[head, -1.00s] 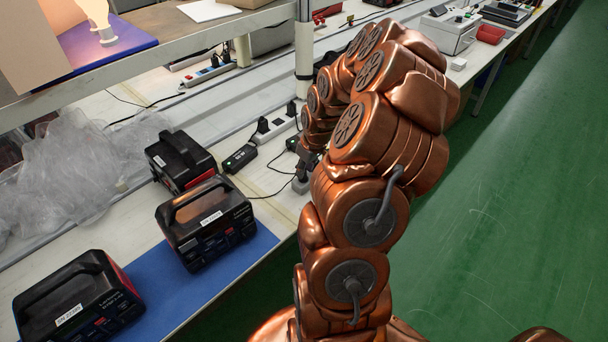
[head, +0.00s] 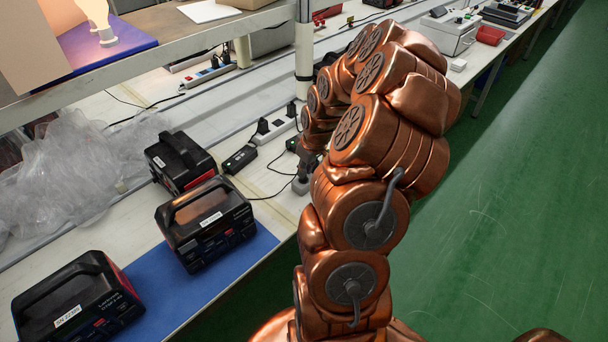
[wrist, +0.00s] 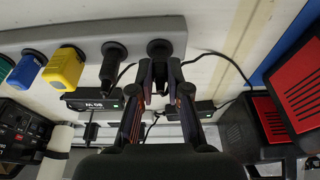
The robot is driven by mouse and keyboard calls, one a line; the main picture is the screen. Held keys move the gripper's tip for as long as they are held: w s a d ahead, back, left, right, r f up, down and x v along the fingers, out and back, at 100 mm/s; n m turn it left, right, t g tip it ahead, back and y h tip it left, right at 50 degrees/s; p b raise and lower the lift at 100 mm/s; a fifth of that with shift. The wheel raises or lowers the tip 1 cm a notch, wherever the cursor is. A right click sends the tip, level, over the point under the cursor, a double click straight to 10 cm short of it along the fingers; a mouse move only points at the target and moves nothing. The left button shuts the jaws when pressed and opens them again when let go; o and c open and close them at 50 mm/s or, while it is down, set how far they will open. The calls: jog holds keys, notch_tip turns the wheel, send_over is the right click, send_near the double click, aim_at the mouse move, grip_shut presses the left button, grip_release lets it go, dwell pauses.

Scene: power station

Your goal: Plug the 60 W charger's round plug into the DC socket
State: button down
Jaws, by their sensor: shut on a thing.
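My gripper (wrist: 160,80) is at the right end of a grey power strip (wrist: 40,40) in the wrist view. Its fingers are closed around a black plug (wrist: 160,48) that sits at the strip; how deep it is seated cannot be told. A black charger box (wrist: 95,99) with a white label lies beyond the strip, and a second black box (wrist: 200,110) lies right of the fingers. In the head view a charger (head: 240,159) lies beside the black power stations (head: 206,225), (head: 181,160). The round plug and the DC socket cannot be made out. My arm partly hides the gripper there.
Blue (wrist: 30,66) and yellow (wrist: 67,67) plugs and another black plug (wrist: 113,60) stand in the strip beside my gripper. Thin cables cross the bench. A third power station (head: 75,300) is at the front left, and plastic wrap (head: 75,175) lies at the left.

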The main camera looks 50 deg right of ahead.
jog(key=shift+w+p+v, duration=0.1)
jog(key=shift+w+v, duration=0.15)
jog(key=shift+v, duration=0.7)
jog(key=shift+w+p+v, duration=0.15)
jog(key=shift+w+v, duration=0.05)
jog(key=shift+v, duration=0.75)
jog(key=shift+w+p+v, duration=0.1)
jog(key=shift+w+v, duration=0.15)
jog(key=shift+v, duration=0.7)
jog(key=shift+r, duration=0.25)
